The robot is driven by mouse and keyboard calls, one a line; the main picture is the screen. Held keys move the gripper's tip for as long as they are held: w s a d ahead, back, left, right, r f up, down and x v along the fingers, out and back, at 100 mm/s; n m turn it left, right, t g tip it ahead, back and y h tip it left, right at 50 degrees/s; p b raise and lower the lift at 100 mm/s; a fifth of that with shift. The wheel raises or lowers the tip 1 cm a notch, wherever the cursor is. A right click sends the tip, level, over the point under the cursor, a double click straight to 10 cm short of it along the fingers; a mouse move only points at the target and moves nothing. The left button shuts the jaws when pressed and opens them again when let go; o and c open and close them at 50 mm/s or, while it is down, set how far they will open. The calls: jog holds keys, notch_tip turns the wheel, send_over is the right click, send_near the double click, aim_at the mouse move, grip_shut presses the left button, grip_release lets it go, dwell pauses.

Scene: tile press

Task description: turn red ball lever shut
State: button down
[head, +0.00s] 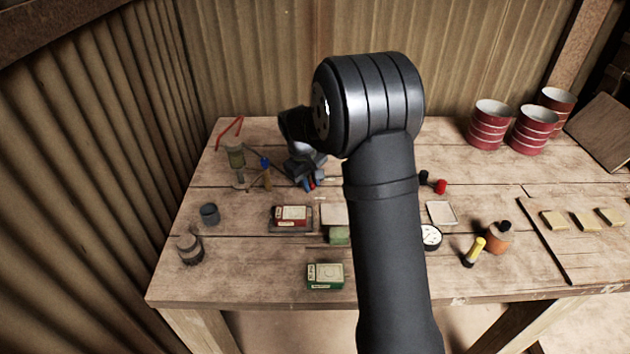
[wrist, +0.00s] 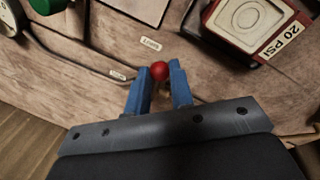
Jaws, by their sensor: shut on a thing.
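The red ball (wrist: 160,71) of the lever sits between the two blue fingers of my gripper (wrist: 160,75) in the wrist view. The fingers are shut on it near their tips. A thin dark bar (wrist: 75,66) runs from the upper left towards the ball; I cannot tell whether it is the lever's rod. Two small pale labels lie near the ball, one above it (wrist: 150,43) and one to its left (wrist: 118,75); their print is too small to read surely. In the head view my gripper (head: 309,184) is low over the table's back left, and my arm hides part of the table.
A red-framed box (wrist: 243,22) marked 20 PSI is close to the right of the ball. A green object (wrist: 48,4) is at the upper left. On the table (head: 240,278) a green box (head: 325,276) stands in front. Red drums (head: 488,124) stand at the back right.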

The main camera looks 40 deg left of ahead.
jog(key=shift+s+a+m, duration=0.25)
jog(key=shift+a+m, duration=0.05)
jog(key=shift+m, duration=0.3)
jog(key=c, duration=1.3)
grip_release()
jog(key=s+r, duration=0.1)
jog(key=r, duration=0.4)
jog(key=s+r, duration=0.1)
jog(key=r, duration=0.5)
jog(key=s+r, duration=0.1)
jog(key=r, duration=0.5)
jog(key=shift+s+a+r, duration=0.1)
jog(key=shift+s+a, duration=0.05)
jog(key=shift+a, duration=0.2)
jog(key=w+f, duration=0.1)
jog(key=f, duration=0.4)
jog(key=w+f, duration=0.1)
jog(key=f, duration=0.5)
jog(key=w+f, duration=0.1)
jog(key=f, duration=0.5)
jog(key=shift+w+d+f, duration=0.1)
jog(key=shift+w+d, duration=0.05)
jog(key=shift+d, duration=0.25)
